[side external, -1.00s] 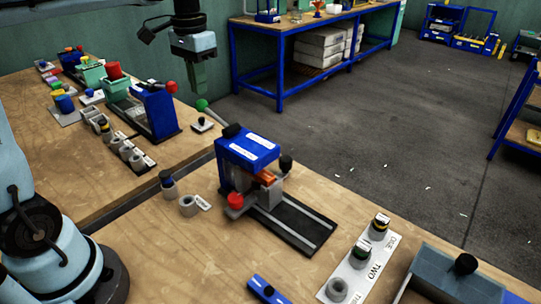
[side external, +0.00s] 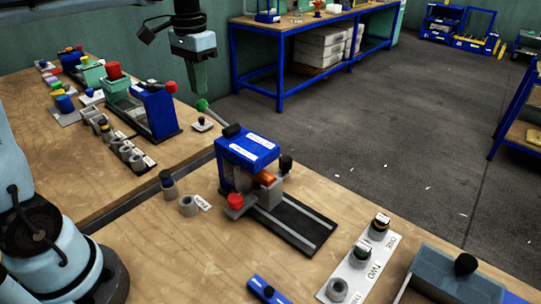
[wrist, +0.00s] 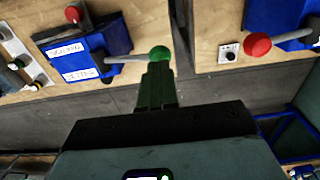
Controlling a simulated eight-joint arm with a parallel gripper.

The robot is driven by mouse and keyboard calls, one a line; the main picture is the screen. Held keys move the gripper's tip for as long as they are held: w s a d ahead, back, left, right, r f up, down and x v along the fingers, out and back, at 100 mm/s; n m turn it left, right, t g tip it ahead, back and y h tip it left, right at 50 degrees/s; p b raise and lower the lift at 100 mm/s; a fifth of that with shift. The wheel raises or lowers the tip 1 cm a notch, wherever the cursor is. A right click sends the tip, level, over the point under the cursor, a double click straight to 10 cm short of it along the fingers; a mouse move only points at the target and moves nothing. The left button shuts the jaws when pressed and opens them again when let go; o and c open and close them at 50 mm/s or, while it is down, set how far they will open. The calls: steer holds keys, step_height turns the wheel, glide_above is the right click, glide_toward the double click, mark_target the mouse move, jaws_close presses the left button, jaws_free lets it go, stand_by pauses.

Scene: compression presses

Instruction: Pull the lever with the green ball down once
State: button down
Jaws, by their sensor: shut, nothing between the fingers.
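The lever with the green ball (side external: 202,105) sticks out up and to the left from the blue press (side external: 248,148) in the side view. In the wrist view the green ball (wrist: 159,53) sits at the end of a grey rod coming from the blue press (wrist: 85,50). My gripper (side external: 200,90) points down just above the green ball in the side view. In the wrist view my gripper (wrist: 157,70) is shut and empty, its tips right by the ball. I cannot tell whether they touch it.
A second blue press (side external: 156,108) with a red ball lever (side external: 171,87) stands on the other table, close to my gripper on the left; this red ball (wrist: 257,45) also shows in the wrist view. A red knob (side external: 235,201) is on the near press. Open floor lies to the right.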

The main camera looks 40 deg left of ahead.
mark_target(202, 109)
steer(key=shift+f, duration=3.45)
step_height(202, 109, up, 13)
steer(key=shift+f, duration=0.2)
stand_by(1.0)
